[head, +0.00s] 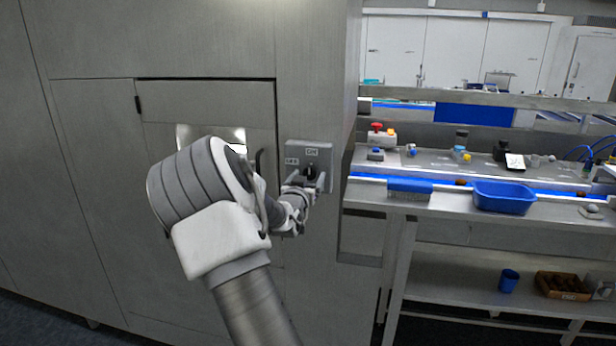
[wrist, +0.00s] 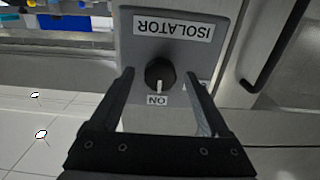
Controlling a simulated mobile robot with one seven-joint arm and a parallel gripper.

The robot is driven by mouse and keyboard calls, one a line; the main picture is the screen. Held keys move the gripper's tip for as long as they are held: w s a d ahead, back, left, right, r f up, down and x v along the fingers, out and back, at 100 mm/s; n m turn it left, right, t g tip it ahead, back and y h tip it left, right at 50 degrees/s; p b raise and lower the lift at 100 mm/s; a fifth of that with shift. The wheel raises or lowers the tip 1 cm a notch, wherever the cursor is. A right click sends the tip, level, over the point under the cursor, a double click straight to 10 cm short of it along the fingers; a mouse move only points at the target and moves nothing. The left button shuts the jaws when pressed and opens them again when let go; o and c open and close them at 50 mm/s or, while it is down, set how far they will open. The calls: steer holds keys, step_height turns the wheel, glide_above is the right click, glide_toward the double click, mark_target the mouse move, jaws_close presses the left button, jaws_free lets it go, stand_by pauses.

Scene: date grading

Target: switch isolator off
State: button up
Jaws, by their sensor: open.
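The isolator is a grey box (head: 325,157) on the steel cabinet front, with a black rotary knob (head: 311,171). The wrist view shows the box (wrist: 215,15) upside down, with the ISOLATOR label above the knob (wrist: 160,74). The knob's white pointer mark points at the ON label (wrist: 157,100). The OFF label is mostly hidden behind the right finger. My gripper (head: 308,181) is open at the box; in the wrist view its fingertips (wrist: 159,76) stand either side of the knob, with gaps showing. I cannot tell how deep they reach.
A cabinet door handle (head: 258,162) is close left of the box, partly behind my arm. To the right, a bench holds a blue tray (head: 505,198) and a red-topped emergency stop button (head: 377,128). A lower shelf carries a blue cup (head: 508,281) and a brown crate (head: 563,296).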

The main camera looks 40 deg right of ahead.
jaws_close()
stand_by(0.4)
steer(key=shift+f+n, duration=0.1)
steer(key=shift+n, duration=0.2)
steer(key=n+b, duration=0.2)
steer(key=shift+n, duration=0.3)
steer(key=n+b, duration=0.1)
steer(key=n, duration=0.2)
steer(key=shift+n, duration=0.3)
steer(key=n, duration=0.3)
steer(key=shift+n+b, duration=0.3)
steer(key=shift+b, duration=0.1)
steer(key=shift+n+b, duration=0.4)
steer(key=shift+n, duration=1.3)
